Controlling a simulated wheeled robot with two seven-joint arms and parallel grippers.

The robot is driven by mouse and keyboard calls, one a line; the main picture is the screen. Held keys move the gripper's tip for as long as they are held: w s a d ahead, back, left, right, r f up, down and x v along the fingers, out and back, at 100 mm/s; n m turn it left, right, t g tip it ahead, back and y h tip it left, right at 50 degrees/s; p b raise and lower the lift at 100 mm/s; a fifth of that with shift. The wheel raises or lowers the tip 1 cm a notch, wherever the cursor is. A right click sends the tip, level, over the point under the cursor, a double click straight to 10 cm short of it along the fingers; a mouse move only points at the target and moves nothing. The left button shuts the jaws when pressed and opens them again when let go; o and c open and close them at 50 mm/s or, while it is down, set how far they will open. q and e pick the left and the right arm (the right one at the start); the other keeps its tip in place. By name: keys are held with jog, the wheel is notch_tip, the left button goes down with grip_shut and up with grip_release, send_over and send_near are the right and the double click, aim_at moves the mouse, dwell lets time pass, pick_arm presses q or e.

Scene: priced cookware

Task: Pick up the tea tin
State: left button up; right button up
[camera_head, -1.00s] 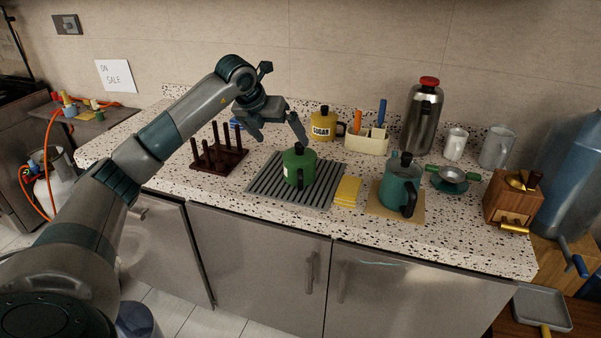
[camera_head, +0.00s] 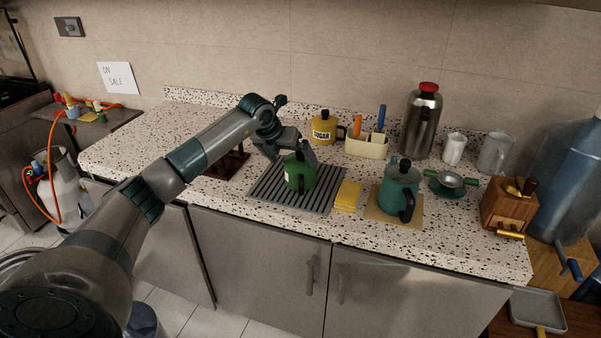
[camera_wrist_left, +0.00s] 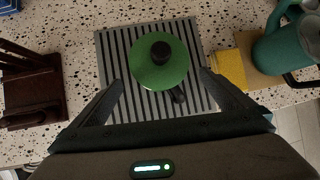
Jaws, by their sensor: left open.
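The tea tin appears to be the green lidded canister (camera_head: 299,178) with a black knob and a dark side handle; its pale label is not legible. It stands upright on the grey ribbed mat (camera_head: 268,193). My left gripper (camera_head: 291,153) is open just above and behind the tin. In the left wrist view the tin (camera_wrist_left: 172,74) sits between the two spread fingers (camera_wrist_left: 162,82), with its handle toward the lower right. I cannot tell whether a finger touches it. My right gripper is not in view.
A yellow sponge (camera_head: 348,196) and a teal pot (camera_head: 399,190) stand right of the mat. A yellow sugar tin (camera_head: 323,130) and cream caddy (camera_head: 366,146) are behind. A dark peg rack (camera_head: 222,166) is to the left, partly hidden by my arm. The counter's left end is clear.

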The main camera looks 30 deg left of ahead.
aim_at(294, 165)
pick_arm(q)
jog(key=shift+p+x, duration=0.3)
jog(key=shift+x, duration=0.85)
jog(key=shift+w+f, duration=0.3)
jog(key=shift+f, duration=0.2)
jog(key=shift+w+f+p, duration=0.15)
jog(key=shift+f+p, duration=0.6)
jog(key=shift+p, duration=0.15)
jog(key=shift+p+x, duration=0.5)
jog(key=shift+x, duration=0.45)
jog(key=shift+w+a+f, duration=0.1)
jog(key=shift+w+f, duration=0.15)
jog(key=shift+f, duration=0.6)
